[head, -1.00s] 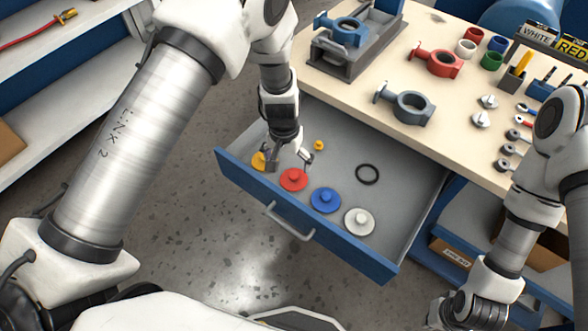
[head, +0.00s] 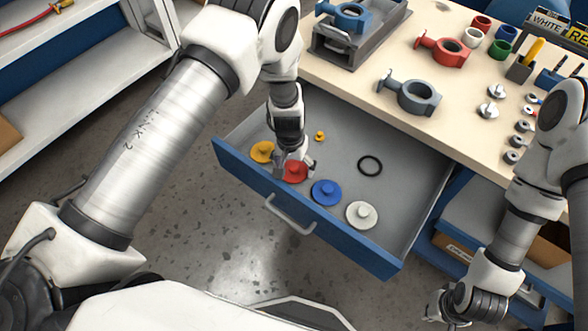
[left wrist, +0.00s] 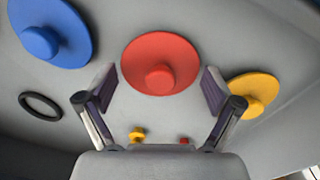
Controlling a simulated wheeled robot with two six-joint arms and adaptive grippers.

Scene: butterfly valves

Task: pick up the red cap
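The red cap (head: 294,171) lies in the open drawer, a round disc with a small knob, between the yellow cap (head: 262,152) and the blue cap (head: 326,193). My left gripper (head: 293,164) is over it and partly hides it in the head view. In the left wrist view the red cap (left wrist: 161,64) shows whole, ahead of the two spread fingers of my left gripper (left wrist: 159,92). The left gripper is open and empty. My right gripper (head: 440,305) is low at the right, away from the drawer; its fingers are unclear.
A white cap (head: 361,214), a black ring (head: 370,166) and a small yellow piece (head: 319,136) also lie in the drawer (head: 405,190). The drawer's front wall (head: 235,165) is close to the caps. The workbench (head: 375,98) above holds valve bodies.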

